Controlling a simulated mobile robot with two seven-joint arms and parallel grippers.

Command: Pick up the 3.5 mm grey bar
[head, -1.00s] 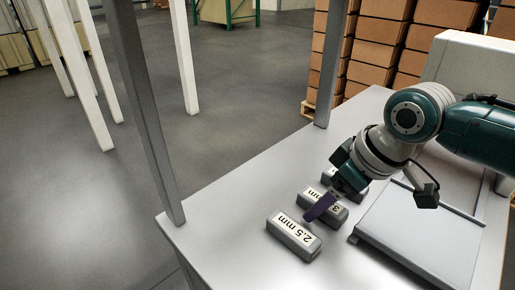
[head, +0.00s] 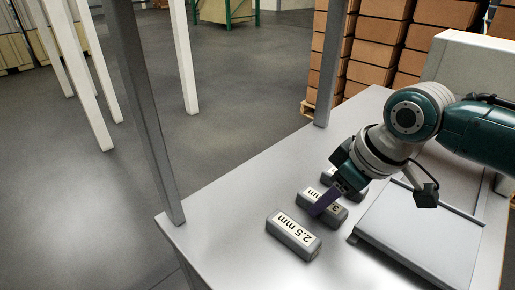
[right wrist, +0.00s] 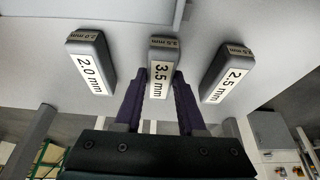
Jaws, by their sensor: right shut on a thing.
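The grey bar labelled 3.5 mm (right wrist: 160,62) is in the middle of three grey bars in the right wrist view. My right gripper (right wrist: 161,80) has its two purple fingers on either side of it, shut on it. In the head view the gripper (head: 318,212) reaches down to this middle bar (head: 337,211), hiding part of its label. The bar appears to be still on the table. My left gripper is not in view.
The 2.5 mm bar (head: 293,236) lies nearest in the head view. The 2.0 mm bar (right wrist: 91,62) lies on the other side, partly hidden in the head view. A grey tray-like platform (head: 405,250) stands to the right on the table (head: 225,230). A post (head: 150,120) rises at the table's left corner.

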